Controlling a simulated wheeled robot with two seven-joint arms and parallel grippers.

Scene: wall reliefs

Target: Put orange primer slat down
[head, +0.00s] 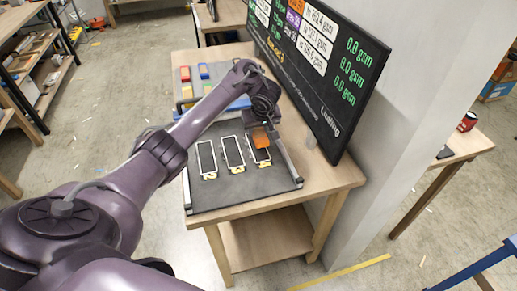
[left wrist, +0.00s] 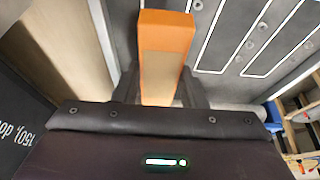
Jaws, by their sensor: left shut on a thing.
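The orange primer slat (head: 261,138) is in my left gripper (head: 259,128), over the right-hand one of three white-outlined slots on the dark mat (head: 225,200). In the left wrist view the slat (left wrist: 167,35) is a flat orange piece with a tan face, clamped between the dark fingers of my left gripper (left wrist: 161,88). I cannot tell whether the slat touches the mat. The left slot (head: 206,158) and the middle slot (head: 232,152) show dark and bare. My right gripper is not in view.
Red, blue and yellow pieces (head: 203,72) sit at the back of the wooden table (head: 345,178). A black screen (head: 330,75) with weight readouts stands along the table's right side, close to my left gripper. A metal rail (head: 288,163) edges the mat.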

